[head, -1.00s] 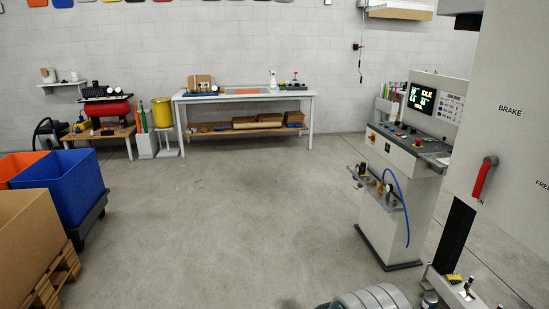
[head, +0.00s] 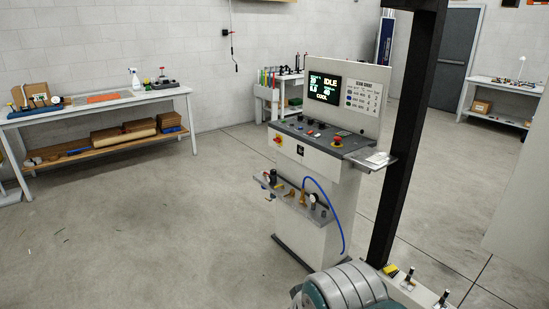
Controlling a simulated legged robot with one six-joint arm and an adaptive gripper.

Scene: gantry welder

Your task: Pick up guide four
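I cannot make out which thing is guide four; no label for it is readable in the head view. Small fittings (head: 290,192) sit on a narrow ledge on the front of the control console (head: 318,215). A rack with upright coloured items (head: 268,79) stands behind the console by the wall, too small to tell apart. Small pieces with dark handles (head: 410,275) stand on a pale rail at the bottom right. A rounded grey and teal part of my arm shows at the bottom edge. My gripper is not in view.
A workbench (head: 100,108) with a spray bottle (head: 135,79) and boxes on its lower shelf stands along the left wall. A black post (head: 405,140) rises right of the console, with a blue hose (head: 340,215) on the console. Another bench (head: 505,86) stands far right. The floor at left is clear.

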